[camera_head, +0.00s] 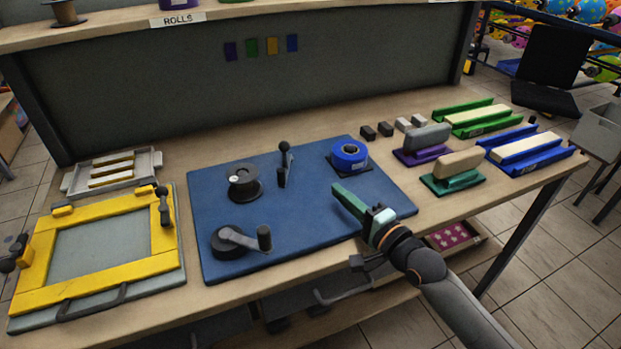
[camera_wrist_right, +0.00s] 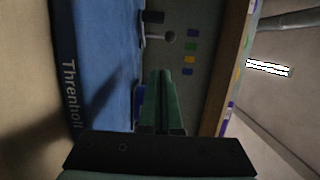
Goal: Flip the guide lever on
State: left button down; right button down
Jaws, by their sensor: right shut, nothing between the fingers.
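The guide lever (camera_head: 285,163), a dark upright lever with a round black knob, stands on the blue mat (camera_head: 300,222) near its back edge, between a dark spool (camera_head: 243,182) and a blue tape roll (camera_head: 348,154). My right gripper (camera_head: 338,190) has green fingers, which are shut and empty. It is over the right part of the mat, to the right of the lever and nearer the front, apart from it. My left gripper is not in view.
A crank wheel (camera_head: 228,241) sits at the mat's front left. A yellow frame (camera_head: 35,275) lies at the left. Purple and green stamps (camera_head: 458,168) and green and blue trays (camera_head: 530,147) stand at the right. Mat space between lever and gripper looks clear.

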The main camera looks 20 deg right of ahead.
jog(key=shift+d, duration=0.3)
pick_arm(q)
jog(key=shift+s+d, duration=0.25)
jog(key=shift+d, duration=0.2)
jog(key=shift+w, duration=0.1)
pick_arm(e)
jog(key=shift+w, duration=0.1)
jog(key=shift+w+a, duration=0.15)
jog(key=shift+w, duration=0.15)
send_near(284, 158)
jog(key=w+d, duration=0.2)
jog(key=shift+w+d+r+b, duration=0.1)
jog(key=shift+w+r+b, duration=0.2)
jog(key=shift+w+r, duration=0.1)
jog(key=shift+s+a+f+p, duration=0.1)
jog(key=shift+s+a+p, duration=0.1)
jog(key=shift+a, duration=0.4)
jog(key=shift+s+a+p, duration=0.1)
jog(key=shift+a+p, duration=0.1)
jog(key=shift+a, duration=1)
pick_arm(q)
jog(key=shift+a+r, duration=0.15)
pick_arm(e)
jog(key=shift+a, duration=0.15)
